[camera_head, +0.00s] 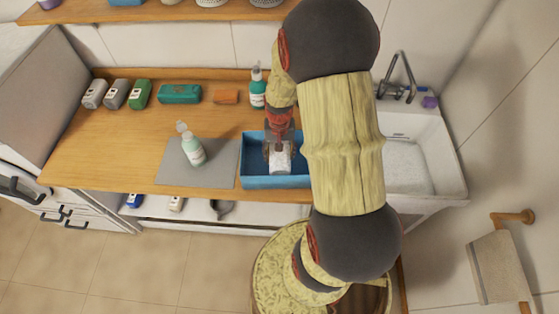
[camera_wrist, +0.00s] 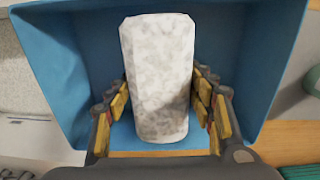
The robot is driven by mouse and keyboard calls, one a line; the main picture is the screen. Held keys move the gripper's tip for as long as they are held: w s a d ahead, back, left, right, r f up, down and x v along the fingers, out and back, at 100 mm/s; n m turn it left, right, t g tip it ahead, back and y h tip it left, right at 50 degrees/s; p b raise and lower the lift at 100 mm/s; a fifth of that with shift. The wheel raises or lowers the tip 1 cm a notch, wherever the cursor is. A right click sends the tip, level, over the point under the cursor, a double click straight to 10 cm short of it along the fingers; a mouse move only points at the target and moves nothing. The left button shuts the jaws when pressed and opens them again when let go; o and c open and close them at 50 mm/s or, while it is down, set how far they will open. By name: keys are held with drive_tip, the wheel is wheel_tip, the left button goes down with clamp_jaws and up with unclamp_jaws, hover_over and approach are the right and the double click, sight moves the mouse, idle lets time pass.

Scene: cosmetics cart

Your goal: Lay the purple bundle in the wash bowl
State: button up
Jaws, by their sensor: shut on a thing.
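My gripper (camera_head: 279,143) is down at the blue bin (camera_head: 258,182), shut on a white and grey mottled roll (camera_head: 280,161). In the wrist view the roll (camera_wrist: 158,65) sits between the two fingers, with the walls of the blue bin (camera_wrist: 62,70) around it. Whether the roll touches the bin floor I cannot tell. A small purple thing (camera_head: 430,102) is on the sink's back rim at the right. Another purple thing (camera_head: 48,4) is on the upper shelf at the left, cut by the frame edge. The white sink basin (camera_head: 405,168) is right of my arm, partly hidden by it.
A grey mat (camera_head: 178,172) with a pale bottle (camera_head: 191,148) lies left of the bin. A teal pump bottle (camera_head: 258,90), an orange block (camera_head: 225,97) and a green case (camera_head: 180,94) stand along the back. The counter's left front is clear. A tap (camera_head: 398,85) rises behind the basin.

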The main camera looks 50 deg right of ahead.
drive_tip(key=shift+f, duration=1.9)
drive_tip(key=shift+b, duration=0.3)
drive_tip(key=o, duration=1)
drive_tip(key=shift+f, duration=0.15)
